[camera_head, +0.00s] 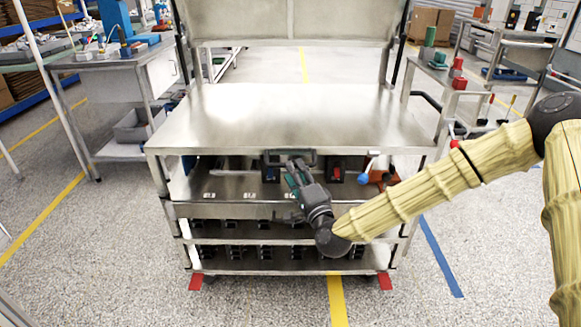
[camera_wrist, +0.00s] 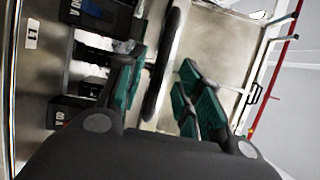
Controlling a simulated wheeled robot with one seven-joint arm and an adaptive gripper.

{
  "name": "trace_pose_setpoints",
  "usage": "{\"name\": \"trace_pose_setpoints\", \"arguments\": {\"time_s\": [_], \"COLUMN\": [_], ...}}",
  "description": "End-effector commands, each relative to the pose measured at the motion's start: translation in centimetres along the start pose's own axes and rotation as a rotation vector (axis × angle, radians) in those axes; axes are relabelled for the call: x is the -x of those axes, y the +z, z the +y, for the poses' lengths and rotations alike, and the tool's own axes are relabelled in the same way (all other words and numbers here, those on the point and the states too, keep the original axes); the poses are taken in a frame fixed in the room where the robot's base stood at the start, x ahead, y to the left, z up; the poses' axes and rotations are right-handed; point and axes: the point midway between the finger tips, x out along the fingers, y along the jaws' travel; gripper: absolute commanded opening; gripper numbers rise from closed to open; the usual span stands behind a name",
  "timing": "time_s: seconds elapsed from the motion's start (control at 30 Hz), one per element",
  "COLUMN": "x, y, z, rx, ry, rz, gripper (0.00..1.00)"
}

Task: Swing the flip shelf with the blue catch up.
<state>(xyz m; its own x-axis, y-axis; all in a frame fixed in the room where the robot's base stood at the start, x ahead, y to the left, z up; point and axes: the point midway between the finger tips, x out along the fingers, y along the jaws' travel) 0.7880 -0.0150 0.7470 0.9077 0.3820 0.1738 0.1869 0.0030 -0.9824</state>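A metal bench (camera_head: 290,115) with a flat top stands in front of me. A dark bar handle (camera_head: 308,156) sits at its front edge, near the middle. My gripper (camera_head: 294,170) is at this handle from below. In the wrist view my gripper (camera_wrist: 163,98) has its green-padded fingers apart, with a long dark bar (camera_wrist: 160,75) between them; a gap shows, and I cannot tell whether either finger touches it. A blue knob (camera_head: 372,153) shows under the top at the right; I cannot tell whether it is the blue catch. I cannot identify the flip shelf with certainty.
Under the top, a shelf (camera_head: 230,187) holds dark units, and lower shelves hold rows of black parts. An upright metal panel (camera_head: 290,20) stands behind the top. Side benches stand left (camera_head: 115,58) and right (camera_head: 495,82). The floor (camera_head: 90,240) at front left is clear.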

Motion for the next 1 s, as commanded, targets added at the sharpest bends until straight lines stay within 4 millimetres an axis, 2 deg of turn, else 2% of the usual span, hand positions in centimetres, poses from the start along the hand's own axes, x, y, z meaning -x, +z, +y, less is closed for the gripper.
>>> {"name": "trace_pose_setpoints", "arguments": {"time_s": [0.1,0.3,0.67,0.7,0.9,1.0], "x": [-1.7,-3.4,-3.9,-3.9,-3.9,-3.9], "y": [0.1,0.0,0.1,0.1,0.1,0.0], "z": [0.0,0.1,0.0,0.0,0.0,0.0], "rx": [0.001,0.000,0.000,0.000,0.000,0.000], "ry": [-0.002,0.000,0.001,0.001,0.001,0.001], "rz": [-0.001,0.000,-0.001,-0.001,-0.001,-0.001], "gripper": [0.35,0.35,0.35,0.34,0.00,0.00]}}
